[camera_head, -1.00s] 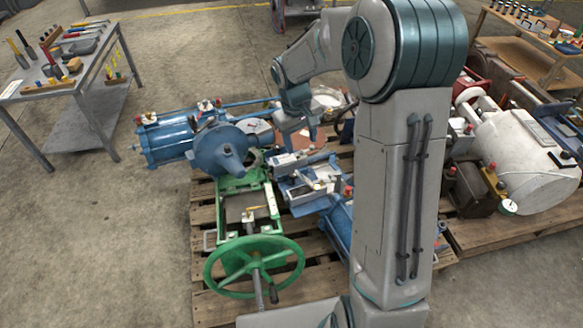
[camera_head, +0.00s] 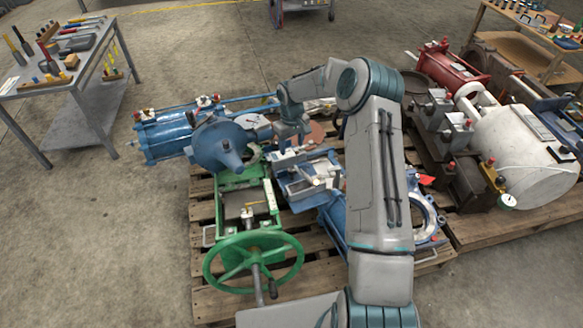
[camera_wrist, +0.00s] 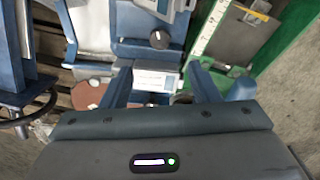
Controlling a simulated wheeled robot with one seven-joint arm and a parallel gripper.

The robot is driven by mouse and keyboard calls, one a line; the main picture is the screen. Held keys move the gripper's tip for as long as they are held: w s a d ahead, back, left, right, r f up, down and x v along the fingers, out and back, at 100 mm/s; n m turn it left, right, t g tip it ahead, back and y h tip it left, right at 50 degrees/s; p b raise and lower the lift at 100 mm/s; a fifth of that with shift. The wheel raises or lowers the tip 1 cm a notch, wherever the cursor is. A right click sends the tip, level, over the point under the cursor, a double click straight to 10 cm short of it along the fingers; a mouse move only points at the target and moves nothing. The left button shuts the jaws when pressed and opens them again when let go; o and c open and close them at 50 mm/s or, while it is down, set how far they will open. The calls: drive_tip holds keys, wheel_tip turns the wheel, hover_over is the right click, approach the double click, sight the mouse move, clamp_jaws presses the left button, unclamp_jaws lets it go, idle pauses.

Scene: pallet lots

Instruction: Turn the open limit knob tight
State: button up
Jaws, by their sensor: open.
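A round black knob (camera_wrist: 159,39) sits on a blue-grey unit in the wrist view, just beyond my fingertips. I cannot read a label that names it as the open limit knob. A small box with a pale label plate (camera_wrist: 155,80) shows between my fingers. My gripper (camera_wrist: 160,75) is open, one finger on each side of that box, with nothing held; contact cannot be told. In the head view my gripper (camera_head: 293,138) hangs over the far end of the blue-grey unit (camera_head: 300,190); the knob cannot be made out there.
A green valve with a handwheel (camera_head: 253,262) stands left of the unit on the wooden pallet (camera_head: 205,215). A blue cylinder actuator (camera_head: 170,140) lies behind it. A second pallet on the right holds a white tank (camera_head: 525,155). A tool table (camera_head: 62,75) stands back left.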

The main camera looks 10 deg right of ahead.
sight(291, 169)
wheel_tip(291, 169, down, 12)
drive_tip(key=b, duration=0.3)
drive_tip(key=shift+r, duration=0.1)
drive_tip(key=c, duration=1)
